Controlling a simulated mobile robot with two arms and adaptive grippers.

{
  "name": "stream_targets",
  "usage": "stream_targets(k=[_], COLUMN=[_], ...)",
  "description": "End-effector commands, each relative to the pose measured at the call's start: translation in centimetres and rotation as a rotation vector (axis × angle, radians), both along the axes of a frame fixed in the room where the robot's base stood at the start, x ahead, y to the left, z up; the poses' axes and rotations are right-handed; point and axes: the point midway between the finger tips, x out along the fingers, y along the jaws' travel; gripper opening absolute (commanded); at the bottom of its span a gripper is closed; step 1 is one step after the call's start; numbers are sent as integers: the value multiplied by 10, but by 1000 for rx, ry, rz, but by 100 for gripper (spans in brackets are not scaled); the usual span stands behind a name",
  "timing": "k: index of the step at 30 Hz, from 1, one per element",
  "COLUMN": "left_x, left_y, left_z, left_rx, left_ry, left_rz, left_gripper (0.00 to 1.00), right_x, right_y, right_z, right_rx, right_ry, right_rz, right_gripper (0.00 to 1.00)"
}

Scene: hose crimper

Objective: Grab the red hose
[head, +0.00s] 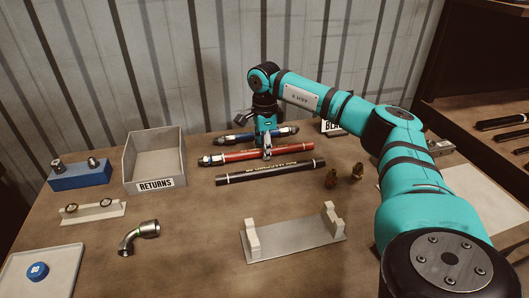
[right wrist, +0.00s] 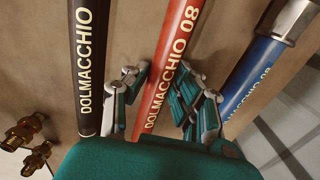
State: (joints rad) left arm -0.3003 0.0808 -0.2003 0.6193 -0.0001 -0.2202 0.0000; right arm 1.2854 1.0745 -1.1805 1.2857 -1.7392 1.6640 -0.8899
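The red hose (head: 240,155) lies on the table between a blue hose (head: 243,137) and a black hose (head: 270,171). It has a metal fitting at its left end. My right gripper (head: 267,153) points down over the red hose's middle. In the right wrist view, the open fingers (right wrist: 163,95) stand on either side of the red hose (right wrist: 176,50), with gaps beside it. The black hose (right wrist: 87,60) is just left of the left finger, and the blue hose (right wrist: 248,75) is right of the right finger. My left gripper is not in view.
A grey RETURNS bin (head: 154,160) and blue block (head: 80,175) stand at left. Two brass fittings (head: 345,177) are right of the hoses. A metal cradle (head: 292,238) and an elbow fitting (head: 139,236) sit in front. A corrugated wall is behind.

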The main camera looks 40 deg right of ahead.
Motion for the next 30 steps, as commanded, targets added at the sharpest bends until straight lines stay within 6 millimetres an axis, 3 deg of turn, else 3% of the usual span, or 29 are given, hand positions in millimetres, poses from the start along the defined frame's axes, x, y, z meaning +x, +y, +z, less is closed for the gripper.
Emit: stream_targets(k=[1,5,17,20,30], left_x=[0,0,0,0,1], left_y=[0,0,0,0,-1], left_z=[0,0,0,0,-1], left_rx=[0,0,0,0,0], left_ry=[0,0,-1,-1,-1], left_rz=[0,0,0,0,0], left_gripper=[40,40,40,40,40], right_x=[0,0,1,2,1], right_y=[0,0,0,0,1], right_z=[0,0,4,15,81], right_rx=[0,0,2,1,2], right_ry=[0,0,-3,-6,-5], right_rz=[0,0,0,0,1], right_gripper=[17,0,0,0,0])
